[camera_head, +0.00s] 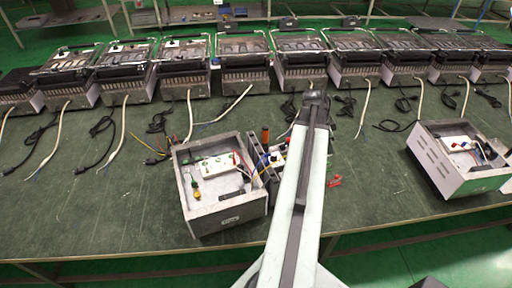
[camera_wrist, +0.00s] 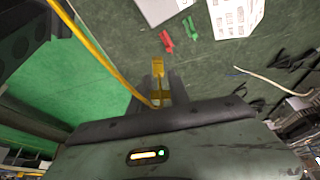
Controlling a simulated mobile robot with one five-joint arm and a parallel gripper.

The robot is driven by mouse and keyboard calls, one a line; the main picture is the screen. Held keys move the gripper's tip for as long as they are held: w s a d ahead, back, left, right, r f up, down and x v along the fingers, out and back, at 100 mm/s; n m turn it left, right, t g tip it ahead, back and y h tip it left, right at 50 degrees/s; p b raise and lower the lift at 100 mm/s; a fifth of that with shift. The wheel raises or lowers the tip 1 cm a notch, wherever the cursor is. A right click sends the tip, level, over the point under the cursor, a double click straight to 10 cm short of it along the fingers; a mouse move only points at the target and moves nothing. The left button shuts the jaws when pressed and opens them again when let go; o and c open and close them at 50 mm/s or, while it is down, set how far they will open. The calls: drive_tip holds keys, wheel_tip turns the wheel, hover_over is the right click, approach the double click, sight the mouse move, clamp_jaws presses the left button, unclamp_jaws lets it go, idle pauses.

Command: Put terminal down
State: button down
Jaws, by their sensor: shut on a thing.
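In the wrist view, my gripper (camera_wrist: 157,92) is shut on a small yellow terminal (camera_wrist: 157,66), which sticks out past the fingertips. A red terminal (camera_wrist: 166,42) and a green terminal (camera_wrist: 189,27) lie on the green table top beyond the held terminal. I cannot tell whether the held terminal touches the table. In the head view, my arm hides the gripper and the yellow terminal. A small red terminal (camera_head: 335,181) lies on the table right of my arm.
An open grey box (camera_head: 228,213) with wired parts inside stands left of my arm. A similar white box (camera_head: 435,171) stands at the right. A row of heating units (camera_head: 243,75) with cables lines the table's back. The front left of the table (camera_head: 100,205) is clear.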

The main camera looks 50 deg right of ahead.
drive_tip(key=w+a+r+n+t+y+p, duration=0.1)
drive_tip(key=w+a+n+t, duration=0.35)
drive_tip(key=w+n, duration=0.85)
drive_tip(key=w+a+r+n+t+y+p, duration=0.1)
drive_tip(key=w+a+r+n+t, duration=0.15)
drive_tip(key=w+a+n, duration=0.75)
drive_tip(key=shift+n+t, duration=0.3)
drive_tip(key=shift+n, duration=0.5)
drive_tip(key=d+b+x, duration=0.1)
drive_tip(key=b+x, duration=0.2)
drive_tip(key=x, duration=0.1)
drive_tip(key=d+b+x, duration=0.1)
drive_tip(key=b+x, duration=0.2)
drive_tip(key=x, duration=0.1)
drive_tip(key=d+b+x, duration=0.1)
drive_tip(key=b+x, duration=0.3)
drive_tip(key=x, duration=0.1)
drive_tip(key=shift+w+r, duration=0.15)
drive_tip(key=shift+r, duration=0.15)
drive_tip(key=c, duration=1.2)
unclamp_jaws()
drive_tip(key=shift+r, duration=0.1)
drive_tip(key=shift+r+p, duration=0.3)
drive_tip(key=d+p+v, duration=0.1)
drive_tip(key=p+v, duration=1)
drive_tip(key=shift+a+r, duration=0.35)
drive_tip(key=shift+a, duration=0.05)
